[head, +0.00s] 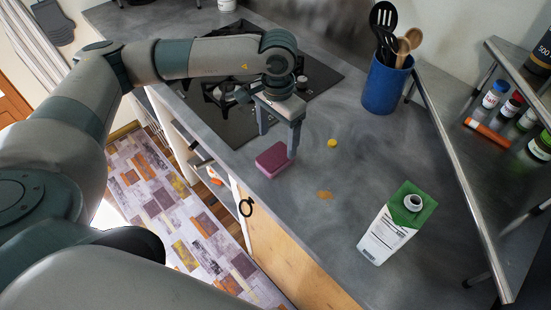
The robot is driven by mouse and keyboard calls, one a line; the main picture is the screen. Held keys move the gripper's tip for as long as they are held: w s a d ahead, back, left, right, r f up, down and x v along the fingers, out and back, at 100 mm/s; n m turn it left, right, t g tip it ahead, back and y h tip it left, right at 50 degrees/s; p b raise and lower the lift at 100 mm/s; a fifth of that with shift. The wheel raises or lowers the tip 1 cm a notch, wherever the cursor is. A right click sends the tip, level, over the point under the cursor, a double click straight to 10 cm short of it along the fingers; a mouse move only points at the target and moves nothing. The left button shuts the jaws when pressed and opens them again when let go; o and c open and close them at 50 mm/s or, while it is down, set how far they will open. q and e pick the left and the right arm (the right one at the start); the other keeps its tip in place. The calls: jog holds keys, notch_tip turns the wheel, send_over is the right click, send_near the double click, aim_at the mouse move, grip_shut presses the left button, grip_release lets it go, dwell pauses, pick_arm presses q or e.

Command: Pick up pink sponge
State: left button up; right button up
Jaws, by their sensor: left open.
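The pink sponge (272,160) lies on the grey counter near its front edge, in the middle of the head view. My left gripper (278,144) is open and points down over the counter. Its two fingers are apart, with nothing seen between them. One fingertip shows close to the sponge's right end and the other behind it. I cannot tell if either touches the sponge. My right gripper is not in view.
A green and white carton (397,223) stands to the right. A yellow cap (332,143) and an orange-brown stain (324,195) lie nearer the sponge. A blue utensil holder (383,84), a stove (240,110) and a metal shelf (455,165) with bottles stand around. Bare counter surrounds the sponge.

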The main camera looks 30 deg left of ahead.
aim_at(278, 154)
pick_arm(q)
jog(key=shift+f, duration=0.1)
jog(key=shift+s+d+f, duration=0.1)
jog(key=shift+f, duration=1.2)
jog(key=shift+s+d+f, duration=0.1)
jog(key=shift+f, duration=1.15)
jog(key=c, duration=1.1)
